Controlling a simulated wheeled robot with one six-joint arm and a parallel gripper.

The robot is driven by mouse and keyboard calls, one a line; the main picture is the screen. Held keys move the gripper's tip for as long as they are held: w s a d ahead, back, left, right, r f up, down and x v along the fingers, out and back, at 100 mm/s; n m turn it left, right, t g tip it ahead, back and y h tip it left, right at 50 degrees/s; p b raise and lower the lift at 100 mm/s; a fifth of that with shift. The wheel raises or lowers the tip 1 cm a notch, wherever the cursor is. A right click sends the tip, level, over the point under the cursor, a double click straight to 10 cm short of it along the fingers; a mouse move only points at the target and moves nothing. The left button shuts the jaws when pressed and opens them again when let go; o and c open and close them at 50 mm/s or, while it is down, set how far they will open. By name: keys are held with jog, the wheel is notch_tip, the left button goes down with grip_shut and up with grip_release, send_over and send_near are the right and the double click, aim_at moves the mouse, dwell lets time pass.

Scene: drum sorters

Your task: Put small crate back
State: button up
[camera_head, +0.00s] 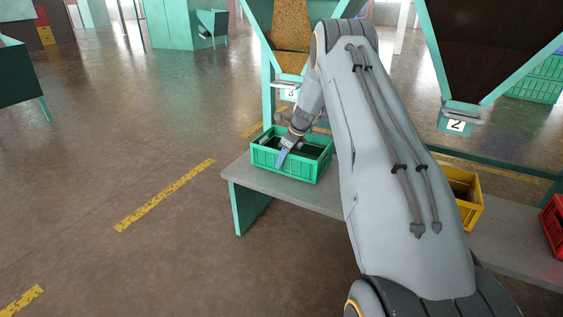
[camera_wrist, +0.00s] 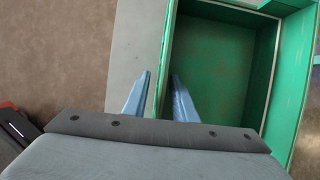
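A small green crate (camera_head: 303,172) stands on the grey bench (camera_head: 318,197) below the hopper marked 3. In the wrist view the crate (camera_wrist: 270,85) looks empty inside. My gripper (camera_head: 281,160) reaches down to the crate's near side. In the wrist view my gripper (camera_wrist: 160,75) has one finger outside the crate's left wall and one inside it. A gap shows between the fingers and the wall, so the gripper is open around the wall. My arm covers part of the bench in the head view.
A yellow crate (camera_head: 470,215) and a red crate (camera_head: 553,225) stand farther right on the bench. Hoppers with plates marked 3 (camera_head: 291,93) and 2 (camera_head: 456,125) hang above. More green crates (camera_head: 535,85) are stacked at the far right. The floor (camera_head: 110,130) at left is open.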

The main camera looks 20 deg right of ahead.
jog(key=p+v, duration=0.1)
jog(key=v, duration=0.5)
jog(key=shift+d+r, duration=0.1)
jog(key=shift+r, duration=0.15)
jog(key=shift+s+r, duration=0.1)
jog(key=shift+r, duration=0.2)
jog(key=s+a+r+n+g, duration=0.1)
jog(key=s+a+r+n, duration=0.45)
jog(key=a, duration=0.45)
jog(key=s+a+r+n+g, duration=0.1)
jog(key=s+a+r+n, duration=0.35)
jog(key=s+a, duration=0.35)
jog(key=s+a+r+n+g, duration=0.1)
jog(key=s+a+r+n, duration=0.4)
jog(key=a, duration=0.6)
jog(key=s+a+n+h, duration=0.1)
jog(key=s+a+n, duration=0.2)
jog(key=s+n, duration=0.6)
jog(key=s+a+n+h, duration=0.1)
jog(key=s+a+n, duration=0.2)
jog(key=s+n, duration=0.6)
jog(key=s+r, duration=0.1)
jog(key=s, duration=1.2)
jog(key=shift+a+g, duration=0.3)
jog(key=shift+a, duration=0.1)
